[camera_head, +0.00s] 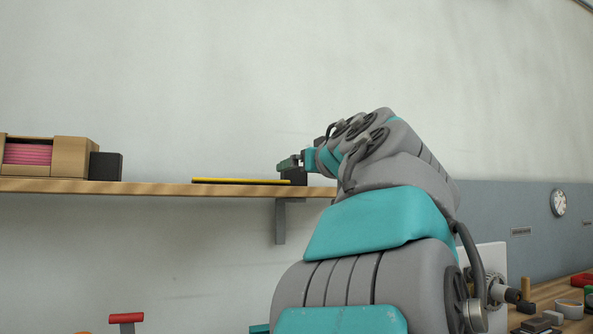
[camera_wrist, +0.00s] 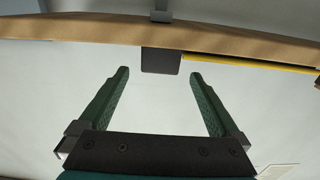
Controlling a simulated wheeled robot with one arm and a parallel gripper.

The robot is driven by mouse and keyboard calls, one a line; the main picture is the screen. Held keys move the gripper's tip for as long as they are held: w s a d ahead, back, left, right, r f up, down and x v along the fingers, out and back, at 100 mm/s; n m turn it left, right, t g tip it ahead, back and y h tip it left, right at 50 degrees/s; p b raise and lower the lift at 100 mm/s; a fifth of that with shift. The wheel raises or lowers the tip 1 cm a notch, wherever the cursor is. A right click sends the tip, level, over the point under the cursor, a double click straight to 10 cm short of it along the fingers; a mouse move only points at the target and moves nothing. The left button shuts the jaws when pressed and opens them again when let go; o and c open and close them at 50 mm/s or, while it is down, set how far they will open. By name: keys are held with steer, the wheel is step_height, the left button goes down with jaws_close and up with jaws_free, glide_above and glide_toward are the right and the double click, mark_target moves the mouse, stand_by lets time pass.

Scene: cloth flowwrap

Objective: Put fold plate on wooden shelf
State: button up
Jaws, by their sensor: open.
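The fold plate (camera_head: 242,181), a thin flat dark plate with a yellow edge, lies flat on the wooden shelf (camera_head: 150,188). In the wrist view, which looks upside down, its yellow edge (camera_wrist: 250,63) lies along the shelf (camera_wrist: 90,32), to the right of my fingers. My gripper (camera_head: 288,163) is just above the shelf near the plate's right end. It also shows in the wrist view (camera_wrist: 158,73), with its two green fingers apart and nothing between them. The fingers look apart from the plate.
A small black block (camera_wrist: 160,61) stands on the shelf beside the plate, straight ahead of my fingers. Another black block (camera_head: 106,166) and a wooden box (camera_head: 74,157) with pink contents stand at the shelf's left. A bracket (camera_head: 280,222) supports the shelf. A cluttered bench (camera_head: 570,325) is lower right.

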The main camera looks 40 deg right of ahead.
steer(key=v, duration=0.5)
stand_by(0.5)
